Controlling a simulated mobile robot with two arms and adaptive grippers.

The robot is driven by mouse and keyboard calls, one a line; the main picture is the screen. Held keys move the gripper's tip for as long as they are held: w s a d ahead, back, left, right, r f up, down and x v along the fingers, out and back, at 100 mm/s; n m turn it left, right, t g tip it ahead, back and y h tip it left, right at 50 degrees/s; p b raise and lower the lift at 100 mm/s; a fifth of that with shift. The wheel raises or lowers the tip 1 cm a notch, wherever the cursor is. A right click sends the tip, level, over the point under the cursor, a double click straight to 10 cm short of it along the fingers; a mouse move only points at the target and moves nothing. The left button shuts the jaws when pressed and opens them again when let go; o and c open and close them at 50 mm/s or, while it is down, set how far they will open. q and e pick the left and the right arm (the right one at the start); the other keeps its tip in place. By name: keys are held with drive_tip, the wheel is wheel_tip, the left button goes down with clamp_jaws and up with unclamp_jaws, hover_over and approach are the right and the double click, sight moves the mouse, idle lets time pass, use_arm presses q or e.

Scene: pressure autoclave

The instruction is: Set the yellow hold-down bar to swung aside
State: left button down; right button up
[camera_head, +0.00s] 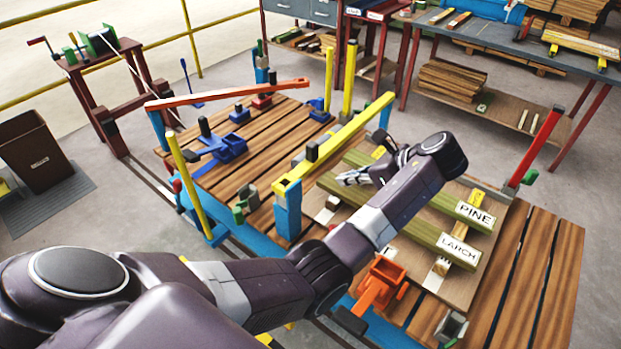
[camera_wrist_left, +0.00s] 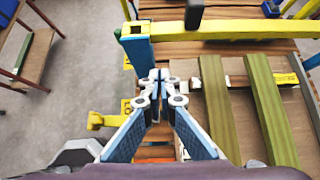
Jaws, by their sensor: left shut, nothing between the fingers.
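The yellow hold-down bar (camera_head: 345,132) lies level across the bench between a near blue post (camera_head: 288,212) and a far blue post (camera_head: 385,117). A black knob (camera_head: 312,152) stands up from it. In the left wrist view the bar (camera_wrist_left: 245,28) crosses the top, with its squared end over a blue post (camera_wrist_left: 138,55). My left gripper (camera_head: 345,179) is shut and empty, to the right of the bar and above the boards. In the left wrist view its fingertips (camera_wrist_left: 158,76) meet just in front of the post; I cannot tell whether they touch. My right gripper is out of view.
Green boards labelled PINE (camera_head: 475,214) and LARCH (camera_head: 458,250) lie right of the bar. An orange-red bar (camera_head: 225,94) crosses the left side. Yellow uprights (camera_head: 184,185) and a tilted red bar (camera_head: 541,140) rise around the bench. Orange (camera_head: 378,284) and blue (camera_head: 222,148) fixtures sit on it.

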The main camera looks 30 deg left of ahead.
use_arm(q)
drive_tip(key=shift+a+f, duration=0.1)
drive_tip(key=a+r+p+x, duration=0.1)
drive_tip(key=x, duration=0.5)
drive_tip(key=a+r+p+x, duration=0.1)
drive_tip(key=p+x, duration=0.1)
drive_tip(key=x, duration=0.4)
drive_tip(key=shift+a+f, duration=0.2)
drive_tip(key=shift+f, duration=0.05)
drive_tip(key=shift+w, duration=0.15)
